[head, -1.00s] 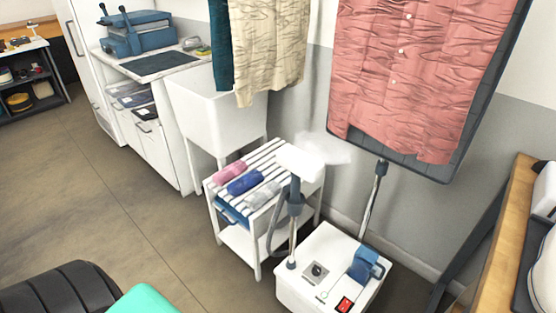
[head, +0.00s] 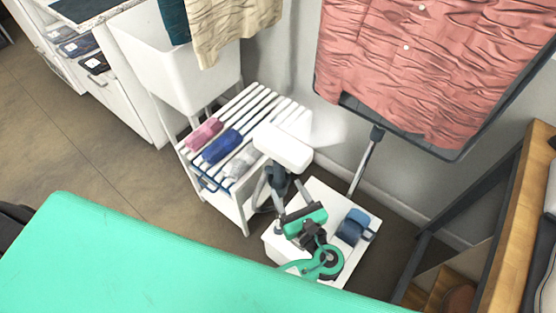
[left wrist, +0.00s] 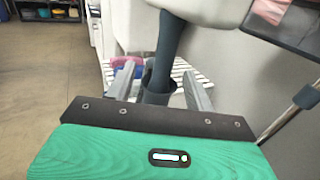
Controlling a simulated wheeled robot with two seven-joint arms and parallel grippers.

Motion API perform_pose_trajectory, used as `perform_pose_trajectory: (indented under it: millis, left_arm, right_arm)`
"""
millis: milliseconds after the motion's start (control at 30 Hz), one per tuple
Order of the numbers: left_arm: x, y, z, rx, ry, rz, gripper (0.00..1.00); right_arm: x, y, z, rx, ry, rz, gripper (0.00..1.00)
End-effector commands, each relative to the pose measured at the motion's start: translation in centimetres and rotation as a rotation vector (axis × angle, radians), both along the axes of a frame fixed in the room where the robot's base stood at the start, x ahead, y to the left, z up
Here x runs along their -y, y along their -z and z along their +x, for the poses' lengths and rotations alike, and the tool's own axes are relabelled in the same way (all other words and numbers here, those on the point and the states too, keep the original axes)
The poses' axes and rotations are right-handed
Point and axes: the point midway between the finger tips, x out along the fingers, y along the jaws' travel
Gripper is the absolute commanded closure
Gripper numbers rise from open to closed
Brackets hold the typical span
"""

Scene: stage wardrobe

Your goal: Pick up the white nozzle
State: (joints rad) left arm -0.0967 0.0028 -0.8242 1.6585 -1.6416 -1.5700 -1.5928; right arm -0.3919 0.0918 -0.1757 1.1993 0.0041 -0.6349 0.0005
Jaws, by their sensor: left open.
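The white nozzle (head: 283,148) is the white block on top of the garment steamer's dark grey neck (head: 279,182), upright above the white steamer base (head: 270,246) in the head view. My left gripper (head: 277,199) is open at the neck, below the nozzle. In the left wrist view the two grey fingers of the left gripper (left wrist: 160,85) stand on either side of the dark neck (left wrist: 168,55). The nozzle (left wrist: 215,8) fills the top there, partly cut off. Whether the fingers touch the neck cannot be told. My right gripper is not in view.
A white slatted rack (head: 247,115) with pink (head: 204,133), blue (head: 221,147) and grey rolls stands left of the steamer. A pink shirt (head: 420,60) hangs on a board behind. A wooden-topped bench (head: 510,210) stands right. Open floor (head: 90,140) lies left.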

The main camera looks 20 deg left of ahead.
Motion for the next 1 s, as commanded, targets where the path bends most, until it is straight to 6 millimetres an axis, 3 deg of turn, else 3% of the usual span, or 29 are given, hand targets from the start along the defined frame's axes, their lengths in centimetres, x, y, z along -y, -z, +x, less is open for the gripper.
perform_pose_trajectory:
  millis: [200,467,733,1000]
  left_arm:
    - [-2.6,-0.1,2.8,0.001,-0.001,0.000,0.46]
    - [-3.5,0.0,4.0,0.001,0.000,-0.001,0.46]
    - [-5.7,0.1,7.2,0.001,-0.001,-0.001,0.46]
    - [-6.2,0.2,7.7,0.000,0.001,-0.003,0.46]
  right_arm:
    - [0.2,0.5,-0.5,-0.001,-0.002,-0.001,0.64]
    - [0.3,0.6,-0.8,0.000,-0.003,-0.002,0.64]
    - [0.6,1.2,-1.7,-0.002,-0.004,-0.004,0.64]
    - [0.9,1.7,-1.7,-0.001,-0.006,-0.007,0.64]
